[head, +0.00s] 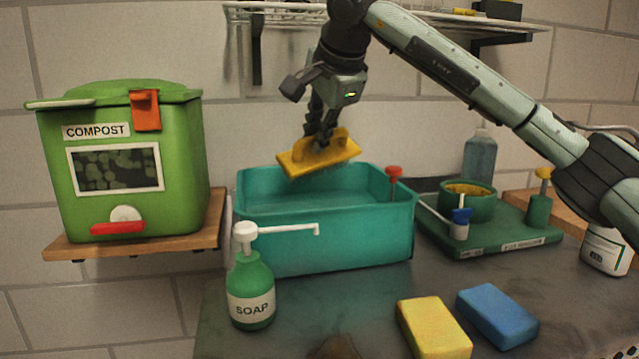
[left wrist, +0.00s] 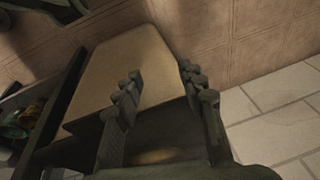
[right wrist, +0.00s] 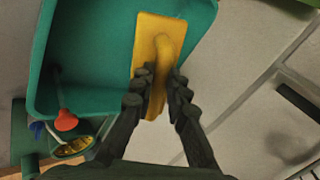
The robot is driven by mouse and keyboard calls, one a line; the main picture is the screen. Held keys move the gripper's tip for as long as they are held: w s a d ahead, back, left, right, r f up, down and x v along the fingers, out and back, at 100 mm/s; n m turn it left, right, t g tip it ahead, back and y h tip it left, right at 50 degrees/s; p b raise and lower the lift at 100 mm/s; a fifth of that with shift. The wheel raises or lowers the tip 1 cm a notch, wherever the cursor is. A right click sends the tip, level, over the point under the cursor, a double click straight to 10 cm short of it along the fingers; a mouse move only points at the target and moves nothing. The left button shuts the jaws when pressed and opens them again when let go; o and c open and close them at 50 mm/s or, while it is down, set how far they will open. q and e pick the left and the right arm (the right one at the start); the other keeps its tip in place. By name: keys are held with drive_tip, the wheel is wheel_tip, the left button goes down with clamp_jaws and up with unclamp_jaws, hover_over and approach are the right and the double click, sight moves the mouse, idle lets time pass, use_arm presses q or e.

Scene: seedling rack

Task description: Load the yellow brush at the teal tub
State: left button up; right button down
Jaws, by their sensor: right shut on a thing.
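The yellow brush (head: 318,156) is a flat yellow block with a handle on top. My right gripper (head: 322,138) is shut on that handle and holds the brush slightly tilted above the back rim of the teal tub (head: 330,240). In the right wrist view the brush (right wrist: 146,45) overlaps the rim of the tub (right wrist: 92,104), with the fingers on both sides of its handle. The underside of the brush is hidden. My left gripper (left wrist: 162,80) is outside the head view; its fingers stand apart with nothing between them.
A soap bottle (head: 250,290) stands before the tub, its spout reaching along the tub's front. A red-knobbed stick (head: 394,175) rises at the tub's right end. A green compost bin (head: 185,150) is left, a green tray (head: 480,240) right. Yellow (head: 433,325) and blue (head: 497,315) sponges lie in front.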

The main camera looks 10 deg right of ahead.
sight(317, 165)
drive_tip(key=shift+r+p, duration=0.5)
drive_tip(key=shift+r, duration=0.3)
drive_tip(key=shift+r+p, duration=0.5)
drive_tip(key=shift+r, duration=0.6)
use_arm(q)
drive_tip(key=s+f, duration=0.4)
drive_tip(key=f, duration=0.3)
drive_tip(key=shift+a+g, duration=0.4)
drive_tip(key=shift+a, duration=0.05)
drive_tip(key=shift+w, duration=0.15)
drive_tip(key=shift+w+r, duration=0.1)
drive_tip(key=shift+w, duration=0.2)
drive_tip(key=shift+s, duration=0.5)
drive_tip(key=shift+w, duration=0.15)
drive_tip(key=shift+w, duration=0.45)
